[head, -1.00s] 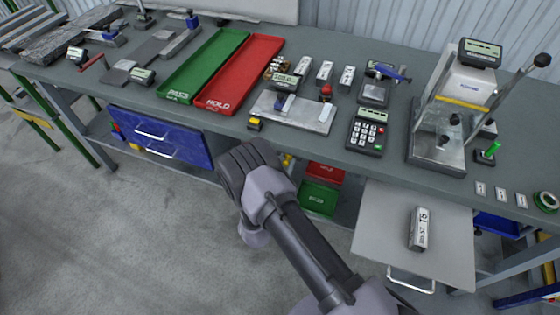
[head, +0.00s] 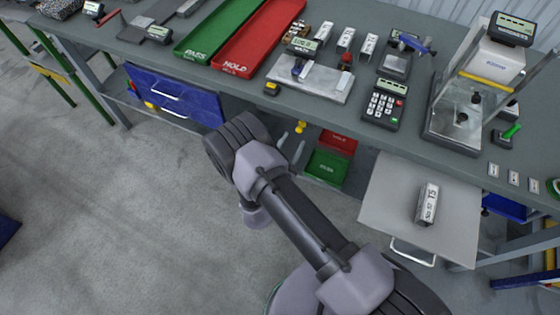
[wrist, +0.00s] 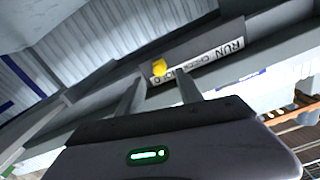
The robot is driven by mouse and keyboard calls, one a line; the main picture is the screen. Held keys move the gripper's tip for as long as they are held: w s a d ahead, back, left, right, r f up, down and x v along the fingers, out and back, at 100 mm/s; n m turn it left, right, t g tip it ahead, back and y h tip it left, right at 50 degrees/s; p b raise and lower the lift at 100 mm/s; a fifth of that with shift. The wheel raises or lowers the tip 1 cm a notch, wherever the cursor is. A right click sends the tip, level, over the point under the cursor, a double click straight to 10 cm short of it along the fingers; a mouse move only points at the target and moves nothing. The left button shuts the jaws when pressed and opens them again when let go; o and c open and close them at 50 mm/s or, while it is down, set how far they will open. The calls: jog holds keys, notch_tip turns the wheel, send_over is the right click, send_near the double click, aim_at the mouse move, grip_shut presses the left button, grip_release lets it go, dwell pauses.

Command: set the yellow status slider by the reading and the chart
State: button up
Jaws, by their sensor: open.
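The yellow status slider (wrist: 159,68) shows in the wrist view on a strip (wrist: 206,60) lettered RUN, CHECK and HOLD, upside down in the picture. The slider is at the HOLD end, on the left, and covers part of the strip there. My gripper (wrist: 158,84) is open, its two fingers pointing at the strip, with the slider beyond and between their tips. I cannot tell whether they touch. In the head view, my gripper is hidden behind my arm. I cannot make out the chart.
The table (head: 340,120) holds a green tray (head: 205,40), a red tray (head: 262,35), a keypad device (head: 384,105) and a framed stand (head: 460,125). A pulled-out grey shelf (head: 385,200) carries a labelled block (head: 427,203). Open floor lies in front.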

jog(key=p+v, duration=0.1)
jog(key=v, duration=1)
jog(key=shift+s+p, duration=0.25)
jog(key=shift+p, duration=0.05)
jog(key=w+a+r+m+g+y, duration=0.1)
jog(key=w+a+r+m+g, duration=0.1)
jog(key=w+r+m+g, duration=0.5)
jog(key=w+d+r+n+y+b, duration=0.1)
jog(key=w+r+n+y, duration=0.15)
jog(key=r, duration=0.55)
jog(key=w+r+n+y+b, duration=0.1)
jog(key=w+r+y, duration=0.25)
jog(key=r, duration=0.55)
jog(key=s+d+r+n+g+y, duration=0.1)
jog(key=s+d+r+n, duration=0.1)
jog(key=s+d+r, duration=0.45)
jog(key=s+d+r+n+g+y, duration=0.1)
jog(key=s+d+r+n+y, duration=0.2)
jog(key=s, duration=0.6)
jog(key=s+d+g+h, duration=0.1)
jog(key=s+d, duration=0.2)
jog(key=s, duration=0.2)
jog(key=s+d+g+h+b, duration=0.1)
jog(key=s+d, duration=0.2)
jog(key=s, duration=0.3)
jog(key=shift+s+d+n+h, duration=0.25)
jog(key=shift+s+n+h, duration=0.1)
jog(key=shift+h, duration=0.05)
